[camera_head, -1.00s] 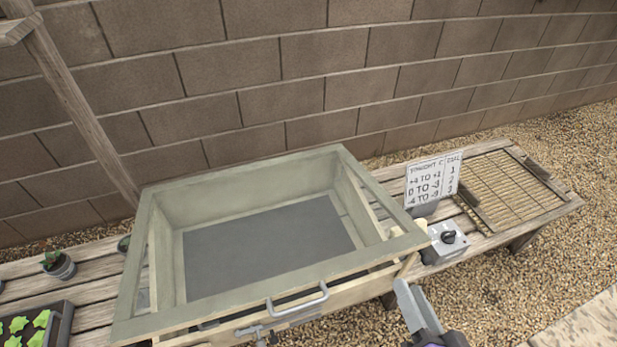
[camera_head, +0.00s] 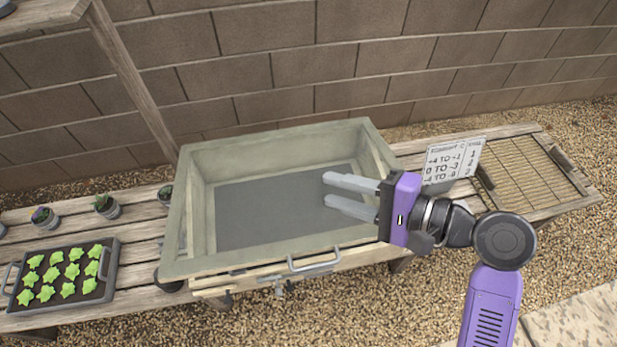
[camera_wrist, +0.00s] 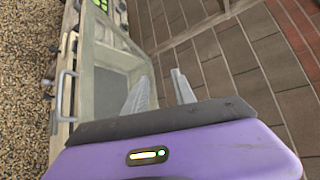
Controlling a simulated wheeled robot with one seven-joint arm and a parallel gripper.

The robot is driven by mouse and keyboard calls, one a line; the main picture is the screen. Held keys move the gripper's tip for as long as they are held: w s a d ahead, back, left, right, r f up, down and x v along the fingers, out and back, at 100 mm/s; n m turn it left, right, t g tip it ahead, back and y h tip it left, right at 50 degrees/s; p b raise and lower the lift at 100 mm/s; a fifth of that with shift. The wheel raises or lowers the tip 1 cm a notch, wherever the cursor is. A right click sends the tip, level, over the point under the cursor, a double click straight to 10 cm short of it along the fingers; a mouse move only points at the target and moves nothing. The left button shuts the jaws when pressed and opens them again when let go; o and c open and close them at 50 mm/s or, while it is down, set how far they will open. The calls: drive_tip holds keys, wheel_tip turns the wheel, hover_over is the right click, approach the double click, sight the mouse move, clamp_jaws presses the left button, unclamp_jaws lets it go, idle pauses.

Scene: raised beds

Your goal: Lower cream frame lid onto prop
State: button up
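A small metal latch or prop fitting (camera_head: 279,283) shows on the box front below the handle; I cannot tell which. My gripper (camera_head: 326,191) is in front of the right part of the lid in the head view, apart from the handle. Its two fingers (camera_wrist: 162,88) are spread and nothing is between them.
A seedling tray (camera_head: 117,262) and small pots (camera_head: 107,207) stand on the bench at left. A temperature sign (camera_head: 452,163) and a wire mesh panel (camera_head: 530,172) are at right. A block wall (camera_head: 300,60) stands behind. A wooden post (camera_head: 130,75) rises at left.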

drive_tip(key=x, duration=0.6)
drive_tip(key=shift+a, duration=0.2)
drive_tip(key=shift+w+f, duration=0.15)
clamp_jaws()
drive_tip(key=c, duration=0.7)
unclamp_jaws()
unclamp_jaws()
drive_tip(key=shift+d, duration=0.1)
drive_tip(key=v, duration=0.7)
drive_tip(key=shift+s+d, duration=0.2)
drive_tip(key=shift+s, duration=0.05)
